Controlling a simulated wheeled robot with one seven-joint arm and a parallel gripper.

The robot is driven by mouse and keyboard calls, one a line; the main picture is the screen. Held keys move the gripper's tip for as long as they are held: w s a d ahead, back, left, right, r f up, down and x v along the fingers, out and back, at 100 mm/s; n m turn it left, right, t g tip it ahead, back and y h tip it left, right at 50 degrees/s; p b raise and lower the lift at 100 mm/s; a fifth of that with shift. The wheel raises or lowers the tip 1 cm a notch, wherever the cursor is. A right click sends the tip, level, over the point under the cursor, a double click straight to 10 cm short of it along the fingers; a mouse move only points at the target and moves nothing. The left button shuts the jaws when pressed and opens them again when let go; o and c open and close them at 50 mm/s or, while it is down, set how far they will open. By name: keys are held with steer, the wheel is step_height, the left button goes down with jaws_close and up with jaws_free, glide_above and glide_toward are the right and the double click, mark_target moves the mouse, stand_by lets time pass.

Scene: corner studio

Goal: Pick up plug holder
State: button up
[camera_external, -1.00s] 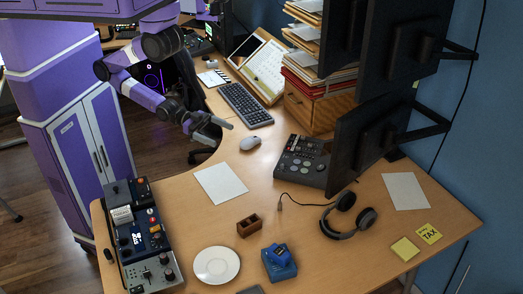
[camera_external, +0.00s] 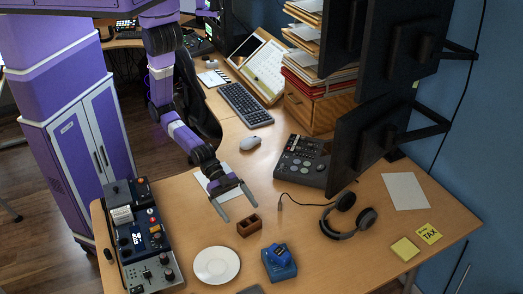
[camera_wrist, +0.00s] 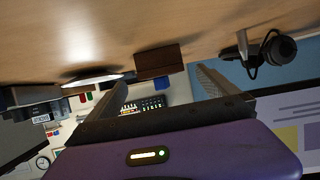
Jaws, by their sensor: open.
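The plug holder appears to be the small brown wooden block with open slots (camera_external: 249,226) on the desk. It also shows in the wrist view as a dark brown block (camera_wrist: 160,61) on the upside-down desk top. My gripper (camera_external: 241,211) is open and empty, just behind and to the left of the holder in the external view. In the wrist view my two spread fingers (camera_wrist: 162,80) point towards the holder, which appears between their tips. I cannot tell the exact gap.
A white plate (camera_external: 217,265) and a blue box (camera_external: 279,262) stand in front of the holder. Headphones (camera_external: 347,215) with a cable lie to the right. A control panel (camera_external: 145,240) is at the left. A white paper sheet (camera_external: 205,183) lies beneath my arm.

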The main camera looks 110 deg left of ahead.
mark_target(249, 222)
steer(key=x, duration=0.6)
steer(key=shift+w+d+f, duration=0.15)
steer(key=shift+w, duration=0.2)
steer(key=c, duration=1.4)
steer(key=shift+c, duration=0.9)
